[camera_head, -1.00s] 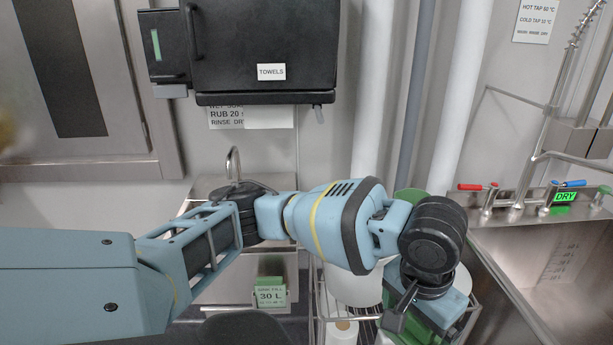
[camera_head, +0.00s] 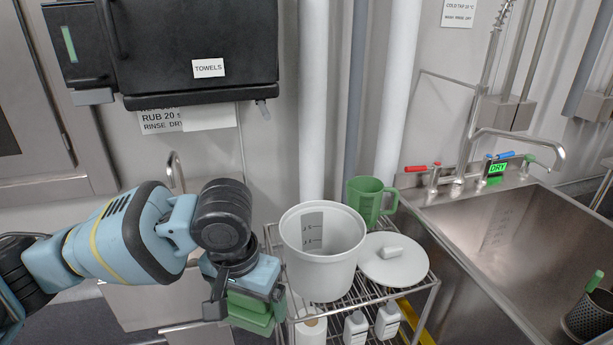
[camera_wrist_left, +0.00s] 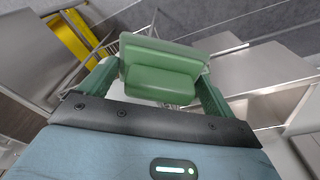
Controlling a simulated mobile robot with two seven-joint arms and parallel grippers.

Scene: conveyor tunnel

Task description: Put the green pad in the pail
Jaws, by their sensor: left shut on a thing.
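My left gripper (camera_head: 248,306) is shut on the green pad (camera_head: 250,318), and the pad hangs below its jaws. The left wrist view shows the pad (camera_wrist_left: 160,78) held between the two green fingers. The white pail (camera_head: 320,268), with level marks on its inner wall, stands upright and open on a wire rack, just right of my gripper. The gripper and pad are beside the pail, apart from its opening. The pail's floor is hidden. My right gripper is not in view.
A white lid (camera_head: 393,272) lies on the wire rack (camera_head: 425,288) right of the pail, with a green jug (camera_head: 368,203) behind it. White bottles (camera_head: 356,328) stand on the lower shelf. A steel sink (camera_head: 520,235) is at right. A black towel dispenser (camera_head: 190,45) hangs above.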

